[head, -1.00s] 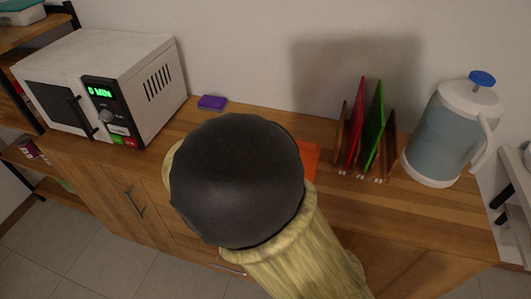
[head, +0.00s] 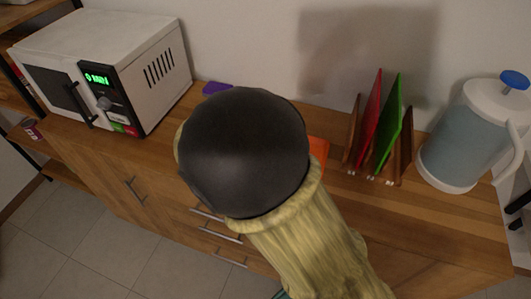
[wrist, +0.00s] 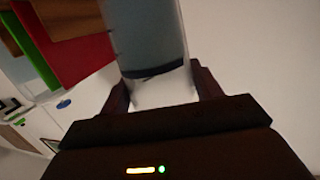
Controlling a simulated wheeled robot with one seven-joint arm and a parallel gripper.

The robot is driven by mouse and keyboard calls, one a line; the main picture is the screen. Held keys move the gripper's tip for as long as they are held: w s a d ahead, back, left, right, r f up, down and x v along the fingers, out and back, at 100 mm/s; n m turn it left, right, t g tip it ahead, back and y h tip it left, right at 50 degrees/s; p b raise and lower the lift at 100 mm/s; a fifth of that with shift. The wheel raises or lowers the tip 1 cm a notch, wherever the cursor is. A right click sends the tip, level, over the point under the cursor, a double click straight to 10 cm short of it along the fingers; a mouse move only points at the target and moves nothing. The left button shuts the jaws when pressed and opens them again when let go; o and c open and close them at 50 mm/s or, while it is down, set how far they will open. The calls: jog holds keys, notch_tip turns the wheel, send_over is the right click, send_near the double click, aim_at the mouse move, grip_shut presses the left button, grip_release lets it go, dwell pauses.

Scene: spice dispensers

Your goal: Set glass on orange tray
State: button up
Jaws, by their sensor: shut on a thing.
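In the wrist view my gripper (wrist: 163,84) has a finger on each side of a glass (wrist: 150,38) and is shut on it. The glass looks like a blue-grey cylinder with a dark band and a pale, see-through lower part. In the head view my own arm hides the gripper and the glass. A small piece of the orange tray (head: 318,148) shows on the wooden counter just right of my arm. The rest of the tray is hidden.
Red (head: 368,118) and green (head: 388,125) boards stand in a wooden rack right of the tray. A pitcher with a blue knob (head: 465,140) stands further right. A white microwave (head: 150,70) is at the left, and a purple block (head: 216,88) lies by the wall.

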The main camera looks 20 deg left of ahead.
notch_tip(320, 180, down, 5)
jog(key=shift+f+b, duration=0.1)
jog(key=shift+b, duration=0.25)
jog(key=shift+w, duration=0.15)
notch_tip(320, 180, down, 3)
jog(key=shift+f, duration=0.15)
jog(key=shift+s+a+f, duration=0.1)
jog(key=shift+s+f, duration=0.1)
jog(key=shift+s, duration=0.05)
jog(key=shift+f+b, duration=0.2)
jog(key=shift+b, duration=0.1)
